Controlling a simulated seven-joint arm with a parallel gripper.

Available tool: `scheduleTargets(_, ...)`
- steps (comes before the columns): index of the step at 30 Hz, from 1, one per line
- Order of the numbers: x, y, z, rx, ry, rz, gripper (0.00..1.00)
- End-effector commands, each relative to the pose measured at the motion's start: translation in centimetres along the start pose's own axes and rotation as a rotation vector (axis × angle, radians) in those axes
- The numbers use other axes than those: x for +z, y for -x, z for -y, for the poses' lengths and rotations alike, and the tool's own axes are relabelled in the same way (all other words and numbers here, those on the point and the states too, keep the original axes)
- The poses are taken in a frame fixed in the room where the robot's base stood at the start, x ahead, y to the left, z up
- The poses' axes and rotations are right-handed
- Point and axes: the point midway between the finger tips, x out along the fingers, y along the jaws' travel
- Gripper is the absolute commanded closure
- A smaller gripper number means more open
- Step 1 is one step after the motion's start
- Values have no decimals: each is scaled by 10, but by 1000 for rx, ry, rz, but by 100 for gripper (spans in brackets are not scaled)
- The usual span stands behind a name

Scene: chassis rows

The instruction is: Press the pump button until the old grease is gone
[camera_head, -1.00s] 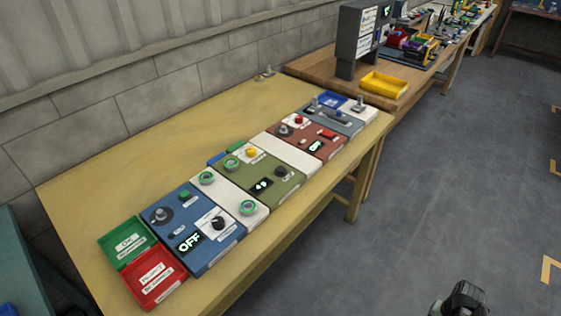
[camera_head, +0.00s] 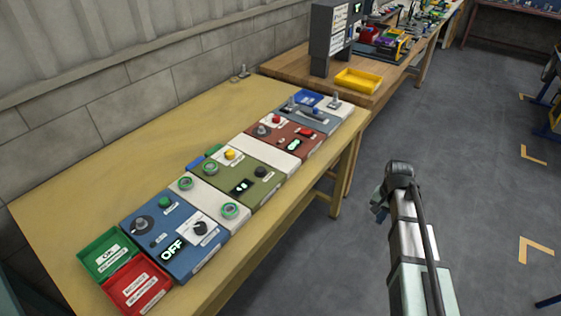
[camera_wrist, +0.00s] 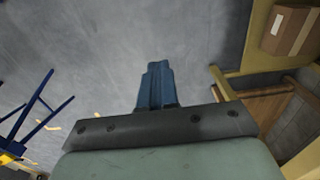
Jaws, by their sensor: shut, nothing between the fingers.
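A row of coloured panels lies on the yellow table (camera_head: 100,170). The blue panel (camera_head: 190,262) has a green button (camera_head: 165,202), a knob and a display reading OFF. The olive panel (camera_head: 262,190) has a yellow button (camera_head: 230,155) and a small lit display. The red-brown panel (camera_head: 298,148) has a red button (camera_head: 276,119). The grey-blue panel (camera_head: 322,126) has a blue button (camera_head: 316,111). Labels are too small to read, so I cannot tell which is the pump button. My gripper (camera_head: 379,208) is shut and empty, over the floor right of the table; its fingers show in the wrist view (camera_wrist: 155,88).
A green tray (camera_head: 108,256) and a red tray (camera_head: 140,287) sit at the table's near left end. A wooden bench (camera_head: 300,64) with a yellow tray (camera_head: 357,80) stands beyond. In the wrist view, a cardboard box (camera_wrist: 287,30) is at upper right. The floor around my arm is clear.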

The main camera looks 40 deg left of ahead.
Motion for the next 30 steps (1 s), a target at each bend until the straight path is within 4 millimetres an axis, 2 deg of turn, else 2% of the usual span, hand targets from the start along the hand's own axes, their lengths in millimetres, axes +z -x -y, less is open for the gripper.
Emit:
scheduleTargets(1,-5,10,22,-1,6,-2,100)
scheduleTargets(8,-4,56,105,-1,5,-1,100)
scheduleTargets(14,9,99,179,-1,5,0,100)
scheduleTargets(20,32,146,251,-1,5,0,100)
scheduleTargets(24,55,181,299,-1,5,1,100)
scheduleTargets(30,90,227,357,-1,4,1,100)
